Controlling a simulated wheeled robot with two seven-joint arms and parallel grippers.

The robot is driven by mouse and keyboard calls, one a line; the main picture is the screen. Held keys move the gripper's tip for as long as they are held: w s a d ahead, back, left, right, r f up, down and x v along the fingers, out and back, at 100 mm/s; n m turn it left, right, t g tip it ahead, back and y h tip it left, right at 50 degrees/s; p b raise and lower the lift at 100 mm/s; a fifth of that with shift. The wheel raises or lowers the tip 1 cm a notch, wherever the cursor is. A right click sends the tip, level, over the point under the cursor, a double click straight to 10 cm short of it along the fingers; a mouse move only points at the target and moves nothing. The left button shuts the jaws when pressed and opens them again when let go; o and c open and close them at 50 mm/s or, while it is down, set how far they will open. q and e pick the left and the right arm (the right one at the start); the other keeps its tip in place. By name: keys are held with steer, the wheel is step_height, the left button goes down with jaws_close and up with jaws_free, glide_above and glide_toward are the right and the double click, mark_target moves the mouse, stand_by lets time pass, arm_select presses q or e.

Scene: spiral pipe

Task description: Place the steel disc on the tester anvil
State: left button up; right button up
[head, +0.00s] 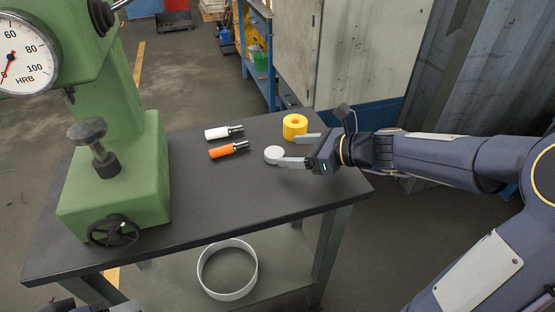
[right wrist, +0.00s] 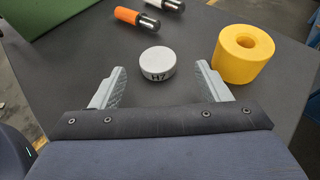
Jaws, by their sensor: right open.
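The steel disc (head: 274,154) is a small light grey puck lying flat on the dark table. In the right wrist view the steel disc (right wrist: 157,63) shows "H7" on its side. My right gripper (head: 293,146) comes in from the right and is open. In the right wrist view the disc lies ahead of and between the two fingers of the right gripper (right wrist: 162,80), and neither finger appears to touch it. The tester anvil (head: 88,130) is a round grey plate on a short post on the green hardness tester (head: 110,190), at the table's left.
A yellow ring (head: 295,126) stands close beside the right gripper. An orange-handled tool (head: 228,150) and a white-handled tool (head: 222,132) lie between disc and tester. The tester's dial (head: 22,55) and head overhang the anvil. The front middle of the table (head: 225,205) is clear.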

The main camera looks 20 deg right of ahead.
mark_target(276, 153)
steer(key=b+x, duration=0.1)
steer(key=x, duration=0.4)
steer(key=shift+s+f, duration=0.15)
steer(key=shift+s, duration=0.05)
steer(key=c, duration=1.3)
steer(key=shift+c, duration=0.2)
step_height(276, 153, up, 28)
steer(key=p, duration=1.1)
